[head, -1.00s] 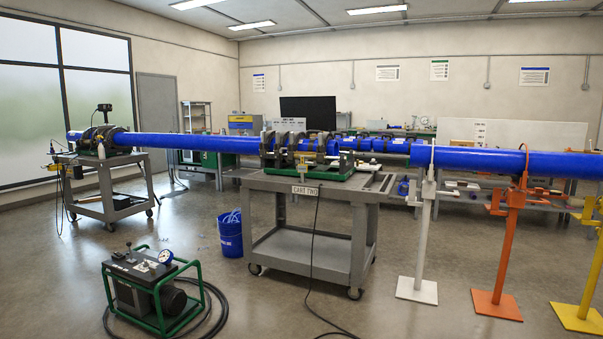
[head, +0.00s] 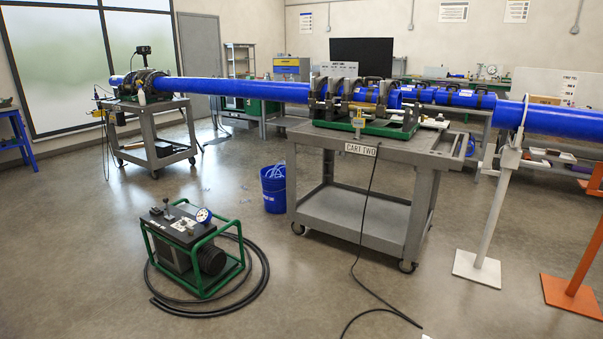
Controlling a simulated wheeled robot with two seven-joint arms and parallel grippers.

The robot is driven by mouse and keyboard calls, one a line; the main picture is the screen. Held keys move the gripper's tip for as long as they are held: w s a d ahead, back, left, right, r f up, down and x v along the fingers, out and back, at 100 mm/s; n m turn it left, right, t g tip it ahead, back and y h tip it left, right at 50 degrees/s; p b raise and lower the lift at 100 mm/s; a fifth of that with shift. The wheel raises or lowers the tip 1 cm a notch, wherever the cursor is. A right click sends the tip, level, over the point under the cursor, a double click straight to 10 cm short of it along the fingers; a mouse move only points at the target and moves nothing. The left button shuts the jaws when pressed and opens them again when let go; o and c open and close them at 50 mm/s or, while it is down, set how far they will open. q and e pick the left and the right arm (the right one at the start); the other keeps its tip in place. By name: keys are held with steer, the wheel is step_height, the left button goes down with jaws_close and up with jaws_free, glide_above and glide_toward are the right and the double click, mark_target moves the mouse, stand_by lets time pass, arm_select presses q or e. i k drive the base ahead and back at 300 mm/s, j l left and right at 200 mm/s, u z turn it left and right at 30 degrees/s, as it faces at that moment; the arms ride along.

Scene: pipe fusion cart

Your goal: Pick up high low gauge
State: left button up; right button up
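I cannot make out the high low gauge for certain at this distance. The cart marked CART TWO (head: 352,208) stands right of centre. The green-based fusion machine (head: 372,128) with dark clamps sits on its top around the blue pipe. A small yellow and grey item (head: 357,121) shows at the machine's front, and a small whitish item (head: 435,123) lies near the right end of the cart top. Neither is clear enough to name. Neither of my grippers is in view.
A green-framed pump unit (head: 192,250) with a coiled black hose stands on the floor in front. A blue bucket (head: 273,190) is left of the cart. A black cable crosses the floor. White (head: 490,220) and orange (head: 578,275) stands are at right. A second cart (head: 150,140) stands back left.

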mark_target(359, 122)
steer(key=i, duration=2.35)
